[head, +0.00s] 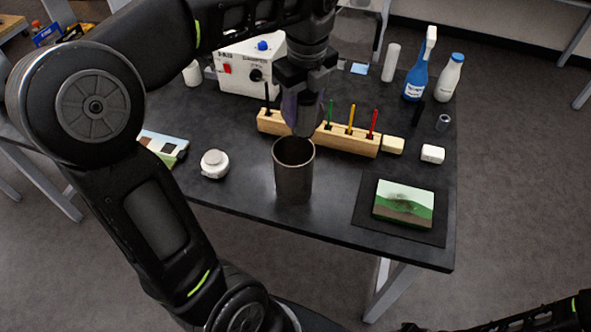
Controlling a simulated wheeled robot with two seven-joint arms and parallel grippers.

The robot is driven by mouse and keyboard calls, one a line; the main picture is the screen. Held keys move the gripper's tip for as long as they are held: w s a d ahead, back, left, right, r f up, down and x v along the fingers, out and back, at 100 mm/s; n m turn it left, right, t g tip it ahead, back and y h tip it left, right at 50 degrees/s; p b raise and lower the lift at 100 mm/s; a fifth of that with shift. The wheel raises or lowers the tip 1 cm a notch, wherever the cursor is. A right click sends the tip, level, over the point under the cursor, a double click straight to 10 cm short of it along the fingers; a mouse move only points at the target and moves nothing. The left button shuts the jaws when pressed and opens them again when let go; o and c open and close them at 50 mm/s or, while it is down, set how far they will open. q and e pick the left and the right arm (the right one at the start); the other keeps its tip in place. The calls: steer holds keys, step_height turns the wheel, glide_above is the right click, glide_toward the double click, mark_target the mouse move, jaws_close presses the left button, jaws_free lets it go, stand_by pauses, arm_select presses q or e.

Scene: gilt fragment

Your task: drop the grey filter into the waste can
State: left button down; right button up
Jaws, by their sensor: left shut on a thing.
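My left gripper (304,122) points down from above, just above and behind the open mouth of the waste can (293,180). It is shut on the grey filter (289,108), a purplish-grey piece that shows at the left of the fingers and is mostly hidden by them. The waste can is a dark metal cylinder standing upright at the front edge of the table. My right arm shows only at the bottom right corner, and its jaws cannot be made out.
Behind the can, a wooden block (349,139) holds coloured sticks. A white jar (214,163) stands left of it. A landscape picture (403,204) lies on a dark mat (367,218) at right. A control box (240,73), blue spray bottle (416,80) and white bottle (447,80) stand farther back.

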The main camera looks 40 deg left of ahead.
mark_target(302, 129)
arm_select(q)
steer(key=shift+f+b, duration=2.35)
steer(key=shift+f, duration=0.55)
steer(key=c, duration=0.7)
jaws_free()
steer(key=shift+r, duration=0.6)
steer(key=r+p, duration=0.4)
steer(key=r, duration=0.1)
steer(key=shift+s+d+r, duration=0.2)
steer(key=shift+r, duration=0.1)
steer(key=shift+d+r+p, duration=0.1)
steer(key=shift+r+p, duration=0.45)
steer(key=shift+r, duration=0.05)
